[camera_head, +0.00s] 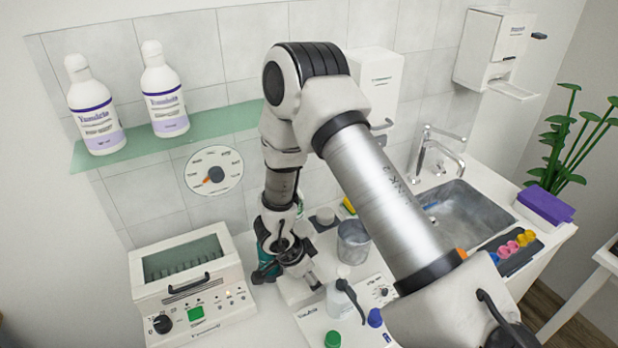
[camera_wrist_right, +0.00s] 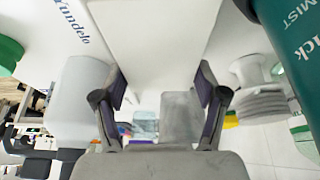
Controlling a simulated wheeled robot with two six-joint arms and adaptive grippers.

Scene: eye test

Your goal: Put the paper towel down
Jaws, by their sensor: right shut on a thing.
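My right gripper (camera_head: 300,278) reaches down over the counter, between the lidded machine and the beaker. In the right wrist view its two fingers (camera_wrist_right: 160,105) stand apart on either side of a flat white piece, which I take to be the paper towel (camera_wrist_right: 155,40). The gripper is shut on it. In the head view the arm and gripper cover much of this spot, and I cannot tell whether the towel touches the counter. My left gripper is in neither view.
A teal bottle (camera_wrist_right: 295,45) stands close by the gripper. Around it are a lidded machine (camera_head: 190,290), a beaker (camera_head: 353,241), a white device (camera_head: 345,322) with a bottle, and a sink (camera_head: 465,215). Two bottles stand on a green shelf (camera_head: 215,128).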

